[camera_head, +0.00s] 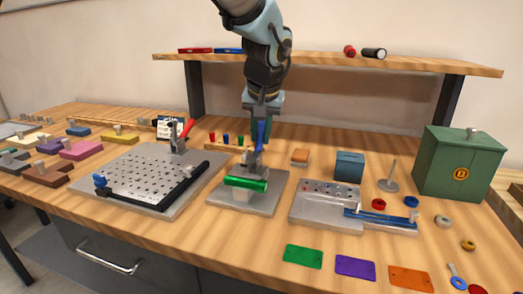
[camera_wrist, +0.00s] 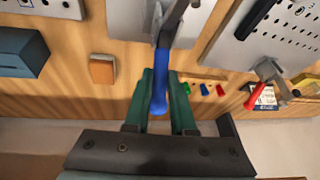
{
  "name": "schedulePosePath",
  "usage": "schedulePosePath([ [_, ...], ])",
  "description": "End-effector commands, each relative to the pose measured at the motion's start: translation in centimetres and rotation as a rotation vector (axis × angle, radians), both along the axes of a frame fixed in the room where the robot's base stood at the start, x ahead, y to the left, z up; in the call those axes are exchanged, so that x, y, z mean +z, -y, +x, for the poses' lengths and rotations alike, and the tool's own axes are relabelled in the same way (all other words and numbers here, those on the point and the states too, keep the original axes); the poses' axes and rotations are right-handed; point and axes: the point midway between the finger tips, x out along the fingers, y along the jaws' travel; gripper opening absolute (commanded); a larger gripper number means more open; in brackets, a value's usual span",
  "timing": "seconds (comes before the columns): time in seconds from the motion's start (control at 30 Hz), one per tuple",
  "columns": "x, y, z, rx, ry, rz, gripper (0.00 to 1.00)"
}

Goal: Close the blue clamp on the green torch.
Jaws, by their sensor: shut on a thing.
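The green torch (camera_head: 246,184) lies across a pale cradle on a grey base plate (camera_head: 266,204) in the head view. The blue clamp's handle (camera_head: 261,132) stands roughly upright just behind the torch. My gripper (camera_wrist: 160,82) has dark green fingers, one on each side of the blue handle (camera_wrist: 159,98), and is shut on it. The clamp's metal arm (camera_wrist: 168,25) shows beyond the handle in the wrist view. I cannot tell whether the clamp's tip touches the torch. The torch is not clearly seen in the wrist view.
A perforated plate (camera_head: 148,168) with a red-handled clamp (camera_head: 187,128) stands to the left. A grey fixture with a blue bar (camera_head: 380,218) is to the right, near a blue box (camera_head: 349,166) and a green cabinet (camera_head: 459,163). A shelf (camera_head: 330,60) spans behind my arm.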

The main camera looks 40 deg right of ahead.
Motion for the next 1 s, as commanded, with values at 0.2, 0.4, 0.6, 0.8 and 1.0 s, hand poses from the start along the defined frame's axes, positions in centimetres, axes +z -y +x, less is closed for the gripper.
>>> schedulePosePath([
  [0.2,-0.2,-0.3,-0.3,-0.002,0.052,-0.083,0.00],
  [0.4,0.2,-0.6,-0.4,-0.001,0.078,-0.122,0.00],
  [0.6,0.4,-0.6,-0.4,0.001,0.087,-0.137,0.00],
  [0.8,0.5,-0.6,-0.4,0.001,0.088,-0.138,0.00],
  [1.0,0.5,-0.6,-0.4,0.001,0.088,-0.138,0.29],
])
